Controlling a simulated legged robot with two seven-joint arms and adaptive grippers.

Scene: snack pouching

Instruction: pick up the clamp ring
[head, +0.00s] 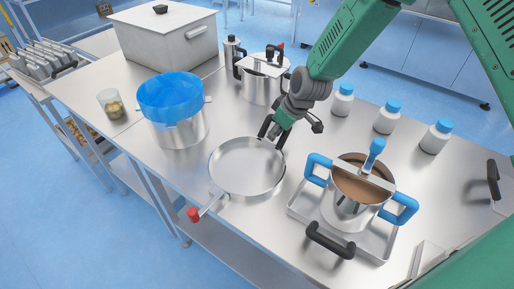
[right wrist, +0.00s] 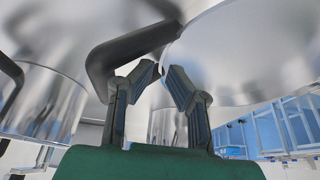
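The clamp ring, as I take it, is the round steel ring (head: 247,168) lying flat on the table in the middle of the head view, with a red-tipped lever (head: 194,214) toward the lower left. My right gripper (head: 272,134) is at its far right edge, pointing down. In the right wrist view, the two fingers (right wrist: 164,72) stand apart with a gap between the tips. A shiny curved metal surface (right wrist: 240,55) and a black handle (right wrist: 130,48) are close behind them. I cannot tell whether a finger touches the ring. My left gripper is not in view.
A lidded pot (head: 262,88) stands behind my right gripper. A pot with a blue liner (head: 178,126) is at left. A pot with blue handles (head: 352,207) sits on a tray (head: 300,208) at right. Blue-capped bottles (head: 386,119) stand behind it. A steel box (head: 165,45) is at the back.

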